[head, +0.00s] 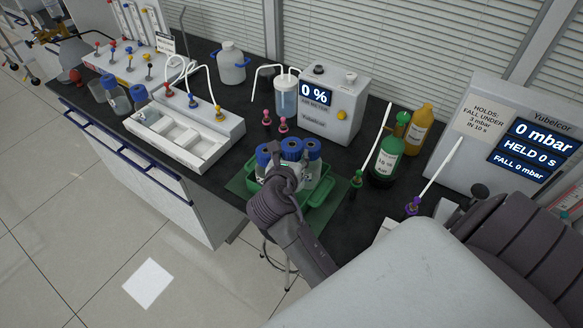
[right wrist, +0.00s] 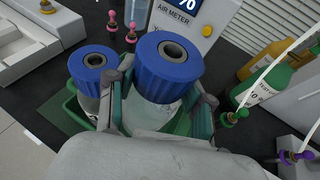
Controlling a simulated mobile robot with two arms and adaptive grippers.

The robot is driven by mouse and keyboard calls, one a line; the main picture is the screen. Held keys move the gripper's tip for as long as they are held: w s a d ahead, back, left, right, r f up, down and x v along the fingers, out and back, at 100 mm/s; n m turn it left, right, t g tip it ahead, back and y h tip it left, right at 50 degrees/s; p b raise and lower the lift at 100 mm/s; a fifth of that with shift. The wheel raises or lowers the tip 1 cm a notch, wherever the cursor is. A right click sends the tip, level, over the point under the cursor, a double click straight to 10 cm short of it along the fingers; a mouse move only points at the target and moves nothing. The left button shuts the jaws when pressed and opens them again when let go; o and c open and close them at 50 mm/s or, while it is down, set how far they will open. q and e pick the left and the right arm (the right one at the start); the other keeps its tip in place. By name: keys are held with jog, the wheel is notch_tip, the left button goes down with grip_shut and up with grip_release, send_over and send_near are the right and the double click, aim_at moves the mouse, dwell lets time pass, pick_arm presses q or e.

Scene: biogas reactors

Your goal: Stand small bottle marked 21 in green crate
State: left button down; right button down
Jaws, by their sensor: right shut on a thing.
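The green crate (head: 322,190) stands on a green mat near the bench's front edge, partly hidden behind my right arm. Blue-capped clear bottles (head: 313,150) show in or over it. My right gripper (head: 279,160) is at the crate, pointing down. In the right wrist view, my right gripper (right wrist: 160,110) is shut around a blue-capped bottle (right wrist: 150,117), with one finger on each side. Another blue-capped bottle (right wrist: 92,68) stands close on its left, beside the left finger. I cannot read the number 21 on any bottle. The held bottle's base is hidden. My left gripper is not in view.
Two more blue-capped bottles (head: 115,97) stand at the bench's left by a white tray (head: 185,140). The air meter (head: 338,108) is behind the crate. A green bottle (head: 386,158) and an orange bottle (head: 419,128) stand right of it. A pressure display box (head: 500,140) is far right.

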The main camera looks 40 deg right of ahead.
jog(key=shift+f, duration=0.65)
notch_tip(320, 180, down, 2)
jog(key=shift+f, duration=0.75)
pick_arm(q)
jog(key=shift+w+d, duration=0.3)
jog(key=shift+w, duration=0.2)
pick_arm(e)
jog(key=c, duration=0.7)
grip_release()
jog(key=shift+f, duration=0.15)
